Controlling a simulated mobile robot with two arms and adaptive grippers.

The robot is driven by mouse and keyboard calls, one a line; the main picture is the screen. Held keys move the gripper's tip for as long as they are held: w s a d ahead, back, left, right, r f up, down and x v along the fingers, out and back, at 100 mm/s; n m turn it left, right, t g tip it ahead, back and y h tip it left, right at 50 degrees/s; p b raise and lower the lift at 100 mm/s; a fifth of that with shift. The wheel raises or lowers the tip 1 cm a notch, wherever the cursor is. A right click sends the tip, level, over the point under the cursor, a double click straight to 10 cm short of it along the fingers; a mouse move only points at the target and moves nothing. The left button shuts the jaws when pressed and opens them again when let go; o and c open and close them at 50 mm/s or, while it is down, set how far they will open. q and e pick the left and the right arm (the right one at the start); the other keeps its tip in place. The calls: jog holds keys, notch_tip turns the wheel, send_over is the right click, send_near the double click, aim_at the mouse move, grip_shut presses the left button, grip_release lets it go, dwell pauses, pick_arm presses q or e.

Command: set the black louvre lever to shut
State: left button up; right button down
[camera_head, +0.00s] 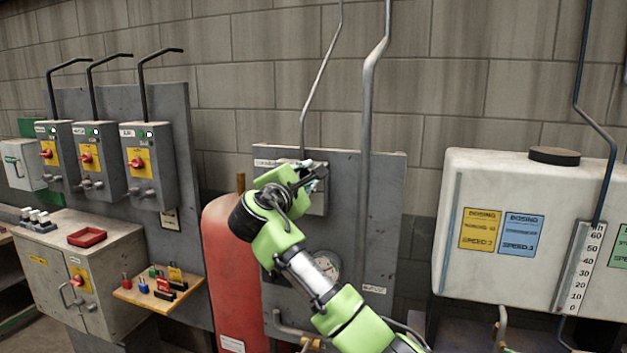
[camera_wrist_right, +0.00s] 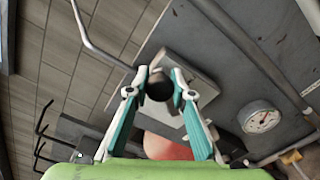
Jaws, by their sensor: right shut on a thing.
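My right gripper (camera_head: 309,178) reaches up to a grey box (camera_head: 318,202) on the middle grey panel in the head view. In the right wrist view, its teal-padded fingers (camera_wrist_right: 160,86) are closed around a dark, rounded piece (camera_wrist_right: 159,87), which looks like the black lever's end. The fingers lie on its left and right sides. In the head view the gripper covers the lever, so I cannot tell its setting. The label (camera_head: 270,162) beside the box is too small to read. My left gripper is not in view.
A round gauge (camera_head: 327,266) sits low on the same panel. A grey pipe (camera_head: 367,150) runs down its right side. A red cylinder (camera_head: 228,270) stands to the left. A white dosing tank (camera_head: 495,285) is at the right, and switch boxes (camera_head: 141,190) are at the left.

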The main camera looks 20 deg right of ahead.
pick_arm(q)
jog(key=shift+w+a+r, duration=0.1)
pick_arm(e)
jog(key=a+n, duration=0.1)
jog(key=n, duration=0.1)
jog(key=w+a+r+n, duration=0.1)
jog(key=n, duration=0.2)
jog(key=w+a+n, duration=0.1)
jog(key=n, duration=0.1)
jog(key=shift+w+a+r, duration=0.25)
jog(key=shift+a, duration=0.15)
jog(key=c, duration=1.9)
grip_release()
jog(key=shift+o, duration=0.7)
jog(key=shift+a, duration=0.1)
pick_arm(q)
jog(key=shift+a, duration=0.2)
